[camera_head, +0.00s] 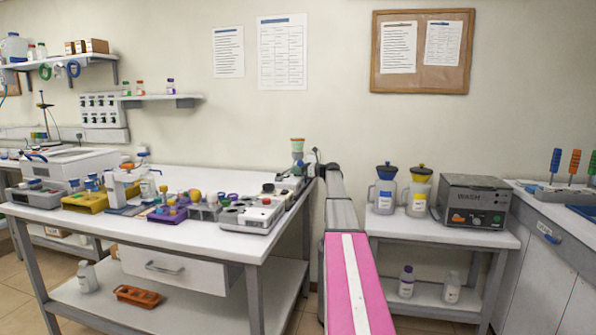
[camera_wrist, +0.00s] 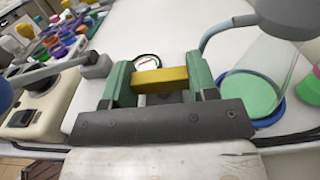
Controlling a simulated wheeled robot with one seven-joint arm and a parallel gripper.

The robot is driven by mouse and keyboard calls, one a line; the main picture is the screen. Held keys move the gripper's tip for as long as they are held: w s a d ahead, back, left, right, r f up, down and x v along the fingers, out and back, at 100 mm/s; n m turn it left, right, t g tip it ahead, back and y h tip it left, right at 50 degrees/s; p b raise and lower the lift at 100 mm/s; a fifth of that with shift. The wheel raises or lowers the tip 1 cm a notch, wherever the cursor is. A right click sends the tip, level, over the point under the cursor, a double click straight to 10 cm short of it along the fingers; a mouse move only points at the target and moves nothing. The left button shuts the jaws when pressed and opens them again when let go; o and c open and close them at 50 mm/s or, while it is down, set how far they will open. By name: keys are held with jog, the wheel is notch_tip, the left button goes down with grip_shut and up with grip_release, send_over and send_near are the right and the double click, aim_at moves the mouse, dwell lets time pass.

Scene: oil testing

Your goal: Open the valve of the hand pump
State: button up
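In the wrist view my gripper (camera_wrist: 160,82) shows as green parts standing apart above a dark screwed bar. A yellow bar (camera_wrist: 160,77) spans the space between them; I cannot tell whether it is gripped or lies beyond. At the right is a clear bottle with a green base in a blue rim (camera_wrist: 250,97), beside a grey curved tube and a dark grey round head (camera_wrist: 292,14). I cannot tell whether these belong to the hand pump. No valve can be made out clearly. In the head view my arm reaches the table's right end, where a small upright device (camera_head: 297,146) stands; my fingertips are hidden there.
A cream device with a grey lever (camera_wrist: 52,73) is left in the wrist view. The white table (camera_head: 225,178) holds many colourful containers and a light-grey instrument (camera_head: 252,216). Right of my arm, a low table bears two jugs (camera_head: 383,192) and a grey wash box (camera_head: 474,203).

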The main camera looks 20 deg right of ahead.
jog(key=shift+w, duration=0.1)
jog(key=n+g+y, duration=0.2)
jog(key=g, duration=0.1)
jog(key=shift+w+d+n+g, duration=0.1)
jog(key=shift+n+g, duration=0.3)
jog(key=shift+n+g+y, duration=0.5)
jog(key=shift+n+g, duration=1)
jog(key=shift+g, duration=0.8)
jog(key=shift+s, duration=0.2)
jog(key=o, duration=0.9)
jog(key=shift+o, duration=0.2)
jog(key=d, duration=1)
jog(key=shift+s+d, duration=0.3)
jog(key=shift+s, duration=0.05)
